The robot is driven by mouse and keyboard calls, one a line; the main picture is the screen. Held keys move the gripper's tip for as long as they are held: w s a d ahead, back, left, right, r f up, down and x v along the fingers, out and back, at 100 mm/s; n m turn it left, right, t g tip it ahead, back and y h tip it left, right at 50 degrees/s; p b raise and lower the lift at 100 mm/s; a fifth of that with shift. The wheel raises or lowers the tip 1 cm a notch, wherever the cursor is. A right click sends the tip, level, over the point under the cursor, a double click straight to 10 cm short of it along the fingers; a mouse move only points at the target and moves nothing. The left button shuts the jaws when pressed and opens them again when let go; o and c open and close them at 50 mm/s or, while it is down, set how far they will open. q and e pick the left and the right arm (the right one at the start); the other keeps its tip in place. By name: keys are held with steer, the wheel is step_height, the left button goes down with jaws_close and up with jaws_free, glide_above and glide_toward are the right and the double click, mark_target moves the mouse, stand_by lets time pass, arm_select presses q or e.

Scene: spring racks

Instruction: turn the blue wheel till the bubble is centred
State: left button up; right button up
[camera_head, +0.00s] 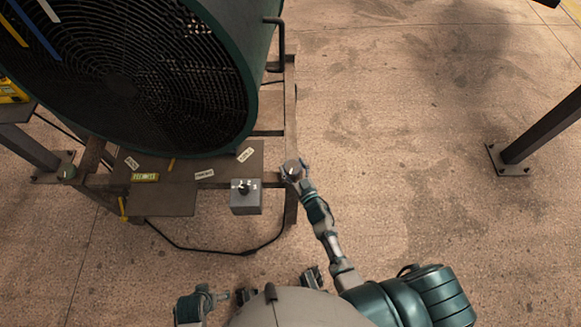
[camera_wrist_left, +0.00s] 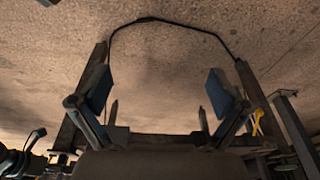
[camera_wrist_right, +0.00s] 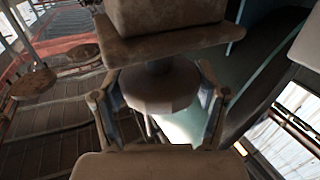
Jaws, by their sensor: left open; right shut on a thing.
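My right gripper (camera_head: 293,168) is at the front right corner of the fan's stand. In the right wrist view its fingers (camera_wrist_right: 160,100) are shut on a faceted round knob (camera_wrist_right: 158,86), which sits under a flat plate (camera_wrist_right: 175,42). The knob looks grey-brown here; I cannot make out blue on it. In the head view the gripper mostly hides it. My left gripper (camera_wrist_left: 160,100) is open and empty in the left wrist view, with its fingers wide apart. No bubble can be made out in any view.
A large green fan (camera_head: 125,85) stands on the stand's plate (camera_head: 165,200), with several small labels. A grey switch box (camera_head: 245,197) is left of my right gripper. A black cable (camera_head: 215,250) lies on the floor. A dark post (camera_head: 540,130) stands at right; floor between is clear.

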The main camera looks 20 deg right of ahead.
steer(key=shift+s+a+f, duration=0.1)
steer(key=shift+a, duration=0.25)
steer(key=shift+d, duration=0.2)
steer(key=shift+d+n+y+p, duration=0.3)
steer(key=shift+d+y+p, duration=0.1)
steer(key=shift+d+y, duration=0.2)
steer(key=n+y, duration=0.1)
steer(key=y, duration=0.1)
steer(key=a+n+g+y+p, duration=0.1)
steer(key=shift+n+g+y+p, duration=0.3)
steer(key=shift+y, duration=0.1)
steer(key=shift+d+n+y, duration=0.15)
steer(key=shift+n+y, duration=0.15)
steer(key=shift+y, duration=0.1)
steer(key=shift+d+f+n+g+y, duration=0.15)
steer(key=shift+n+g+y, duration=0.35)
steer(key=shift+g+y, duration=0.15)
arm_select(q)
step_height(320, 180, down, 6)
steer(key=d, duration=0.1)
steer(key=shift+d, duration=0.2)
arm_select(e)
steer(key=shift+n+g+y, duration=0.25)
steer(key=shift+n+y, duration=0.15)
steer(key=shift+y, duration=0.15)
arm_select(q)
steer(key=shift+a+r, duration=0.1)
steer(key=shift+r, duration=0.05)
arm_select(e)
steer(key=shift+y, duration=0.3)
